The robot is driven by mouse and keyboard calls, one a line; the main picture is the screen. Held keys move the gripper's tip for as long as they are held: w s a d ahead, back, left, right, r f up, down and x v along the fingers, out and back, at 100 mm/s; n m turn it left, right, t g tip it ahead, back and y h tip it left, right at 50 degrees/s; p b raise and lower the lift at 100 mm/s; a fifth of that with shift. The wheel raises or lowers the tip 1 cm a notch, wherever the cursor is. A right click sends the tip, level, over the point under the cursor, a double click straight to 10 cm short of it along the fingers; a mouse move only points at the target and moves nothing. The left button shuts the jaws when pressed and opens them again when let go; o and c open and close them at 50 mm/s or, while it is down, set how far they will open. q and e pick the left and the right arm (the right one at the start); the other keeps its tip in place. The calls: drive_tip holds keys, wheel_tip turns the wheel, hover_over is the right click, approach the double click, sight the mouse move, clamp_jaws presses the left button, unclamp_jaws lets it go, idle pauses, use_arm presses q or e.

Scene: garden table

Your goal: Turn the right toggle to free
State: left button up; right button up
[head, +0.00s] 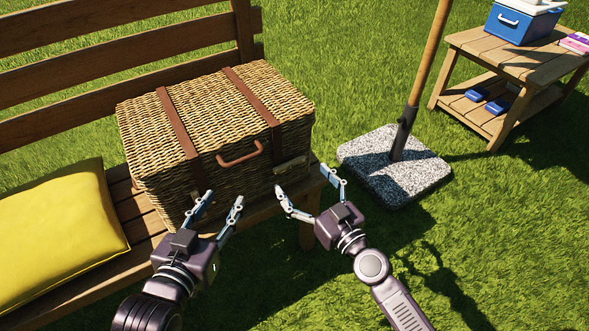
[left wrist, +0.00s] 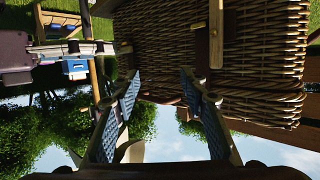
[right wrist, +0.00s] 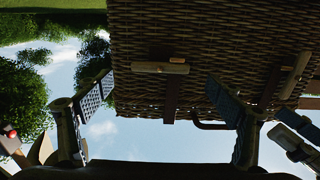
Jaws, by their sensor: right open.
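A wicker basket (head: 205,115) with brown straps and a curved handle (head: 240,154) stands closed on the bench. The right toggle (head: 290,165) is a small wooden bar on its front, lying crosswise. It also shows in the right wrist view (right wrist: 160,67), level in the picture. My left gripper (head: 224,197) is open and empty before the basket's left front.
A yellow cushion (head: 58,235) lies on the wooden bench (head: 105,290) left of the basket. A parasol pole in a stone base (head: 395,165) stands to the right. A side table (head: 520,60) with a blue cooler (head: 520,22) is at the upper right. Open grass lies around.

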sight(291, 166)
drive_tip(key=x, duration=0.4)
use_arm(q)
drive_tip(key=shift+s+a+f, duration=0.1)
drive_tip(key=shift+f, duration=0.2)
use_arm(e)
drive_tip(key=c, duration=1.2)
drive_tip(key=shift+o, duration=0.2)
